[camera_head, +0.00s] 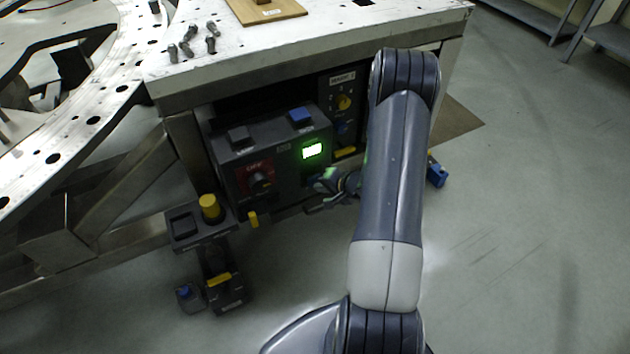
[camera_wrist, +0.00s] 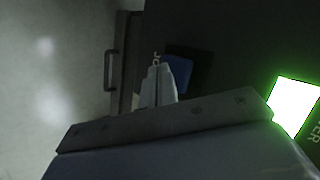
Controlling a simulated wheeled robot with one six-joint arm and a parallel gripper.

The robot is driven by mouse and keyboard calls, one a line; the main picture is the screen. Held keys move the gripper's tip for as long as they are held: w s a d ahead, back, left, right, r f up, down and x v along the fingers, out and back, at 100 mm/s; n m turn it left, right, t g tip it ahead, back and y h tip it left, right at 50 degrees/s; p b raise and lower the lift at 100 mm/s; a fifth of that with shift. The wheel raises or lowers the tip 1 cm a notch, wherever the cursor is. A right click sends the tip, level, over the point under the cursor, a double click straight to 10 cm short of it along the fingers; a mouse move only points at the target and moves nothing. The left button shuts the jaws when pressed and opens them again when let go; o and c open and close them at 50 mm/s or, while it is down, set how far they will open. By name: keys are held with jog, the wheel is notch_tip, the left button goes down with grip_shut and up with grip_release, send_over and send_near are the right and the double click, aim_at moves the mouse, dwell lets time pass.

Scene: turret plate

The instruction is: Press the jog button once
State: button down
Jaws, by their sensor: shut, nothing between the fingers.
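The jog button is a blue square in a dark surround on the front of the control box (camera_head: 233,150). It shows in the wrist view as the jog button (camera_wrist: 180,72), beside a partly covered label that starts "JO". My gripper (camera_wrist: 160,68) is shut and empty. Its pale fingertips overlap the button's left edge in the wrist view; I cannot tell whether they touch it. In the head view my gripper (camera_head: 322,181) is at the box front, below the lit green display (camera_head: 312,151), and the button is mostly hidden there.
Another blue button (camera_head: 301,115) and a black one (camera_head: 240,136) are on top of the box. A red-backed rotary switch (camera_head: 260,181) is left of my gripper. The bench top (camera_head: 330,50) overhangs the box. A yellow button (camera_head: 210,207) stands on a pedestal at lower left.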

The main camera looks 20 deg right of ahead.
jog(key=shift+w+p, duration=0.45)
jog(key=shift+w, duration=0.2)
dwell(0.6)
jog(key=shift+s, duration=1.05)
jog(key=s+p, duration=0.1)
jog(key=s, duration=0.4)
jog(key=shift+d, duration=0.1)
dwell(0.7)
jog(key=w+b, duration=0.2)
jog(key=b, duration=0.1)
jog(key=shift+f, duration=0.25)
